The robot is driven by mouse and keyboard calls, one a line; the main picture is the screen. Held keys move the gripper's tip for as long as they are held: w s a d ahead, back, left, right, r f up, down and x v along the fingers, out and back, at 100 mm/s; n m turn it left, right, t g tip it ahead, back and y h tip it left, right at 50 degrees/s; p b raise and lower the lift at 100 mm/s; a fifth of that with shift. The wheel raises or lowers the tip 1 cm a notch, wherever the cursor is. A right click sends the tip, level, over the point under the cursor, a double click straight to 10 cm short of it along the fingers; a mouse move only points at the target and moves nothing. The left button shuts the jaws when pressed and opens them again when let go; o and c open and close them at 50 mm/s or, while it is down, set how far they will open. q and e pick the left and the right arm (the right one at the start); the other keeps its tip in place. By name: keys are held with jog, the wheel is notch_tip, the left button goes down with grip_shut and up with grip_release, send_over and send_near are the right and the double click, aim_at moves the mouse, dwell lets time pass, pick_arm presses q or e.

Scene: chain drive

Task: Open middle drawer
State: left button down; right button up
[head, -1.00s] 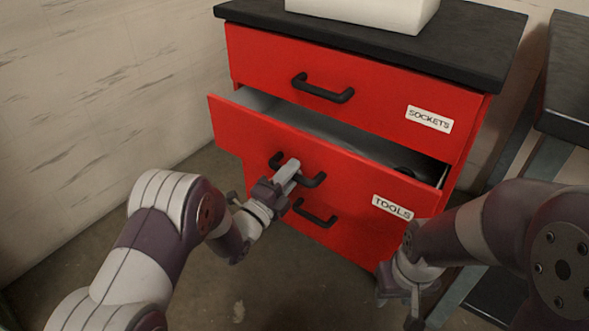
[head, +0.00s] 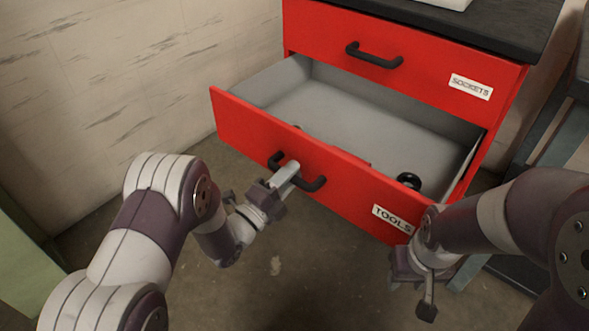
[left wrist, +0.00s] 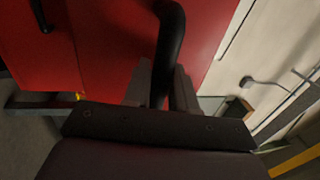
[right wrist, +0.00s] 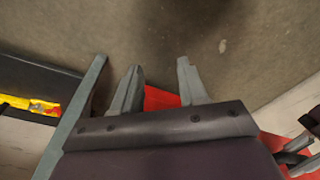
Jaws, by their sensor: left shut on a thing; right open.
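The middle drawer (head: 240,117), red with a "TOOLS" label, stands well out from the red cabinet, its grey inside showing. My left gripper (head: 291,171) is shut on its black handle (head: 313,184). In the left wrist view the handle (left wrist: 168,50) passes between the fingers of the left gripper (left wrist: 160,85). My right gripper (head: 426,300) is low in front of the drawer's right end, below the label. In the right wrist view the right gripper (right wrist: 158,85) is open and empty, its fingers apart above the floor.
The closed top drawer (head: 430,75), labelled "SOCKETS", is above. A round black object (head: 409,181) and a partly hidden red item lie inside the middle drawer. A wall (head: 130,70) is at the left. A dark bench (head: 560,150) stands at the right. Bare floor lies in front.

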pick_arm(q)
jog(key=shift+s+a, duration=0.1)
jog(key=shift+s, duration=0.05)
jog(key=c, duration=1.1)
grip_release()
jog(key=p+v, duration=0.3)
jog(key=v, duration=0.9)
jog(key=shift+s+a+f, duration=0.15)
jog(key=shift+s+a, duration=0.05)
jog(key=shift+s, duration=0.05)
